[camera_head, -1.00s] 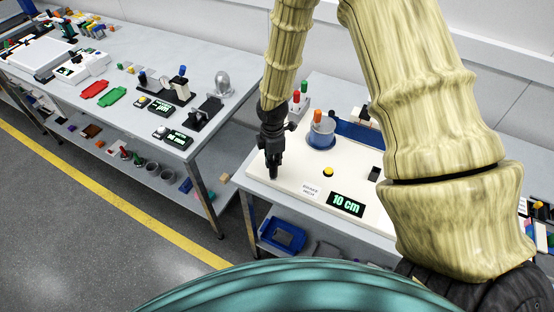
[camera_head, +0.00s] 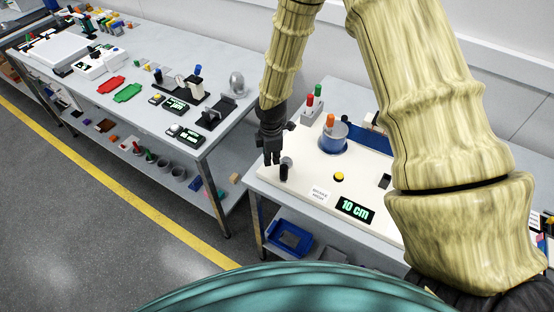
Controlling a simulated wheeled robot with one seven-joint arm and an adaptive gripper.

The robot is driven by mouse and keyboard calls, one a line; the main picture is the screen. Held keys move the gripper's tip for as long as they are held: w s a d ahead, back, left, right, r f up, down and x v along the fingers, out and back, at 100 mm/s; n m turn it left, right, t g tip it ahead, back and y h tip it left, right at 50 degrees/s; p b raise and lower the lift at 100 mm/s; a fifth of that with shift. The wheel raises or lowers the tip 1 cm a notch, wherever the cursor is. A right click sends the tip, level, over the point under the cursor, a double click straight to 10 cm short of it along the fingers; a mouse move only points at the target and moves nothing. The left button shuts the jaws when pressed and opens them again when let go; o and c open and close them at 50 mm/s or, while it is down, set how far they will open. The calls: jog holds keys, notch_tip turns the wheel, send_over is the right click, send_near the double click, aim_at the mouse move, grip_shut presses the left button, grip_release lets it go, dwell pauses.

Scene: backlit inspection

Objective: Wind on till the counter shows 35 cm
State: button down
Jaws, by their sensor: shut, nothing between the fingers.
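The counter (camera_head: 355,209) is a black display with green digits reading "10 cm" at the front of a cream panel (camera_head: 300,187). A grey-blue drum (camera_head: 333,138) with an upright orange knob (camera_head: 330,120) stands towards the back of the panel. A yellow button (camera_head: 339,177) sits between drum and counter.
A white label (camera_head: 318,194) lies left of the counter. Red and green pegs (camera_head: 313,102) stand behind the drum, and a dark block (camera_head: 385,181) lies at right. My arm covers the panel's right side. A second bench (camera_head: 150,60) with several devices stands at left.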

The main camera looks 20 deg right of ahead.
jog(key=shift+w+a, duration=0.35)
jog(key=shift+w+a, duration=1.1)
jog(key=shift+a, duration=0.2)
jog(key=c, duration=1.1)
grip_release()
jog(key=shift+r, duration=0.1)
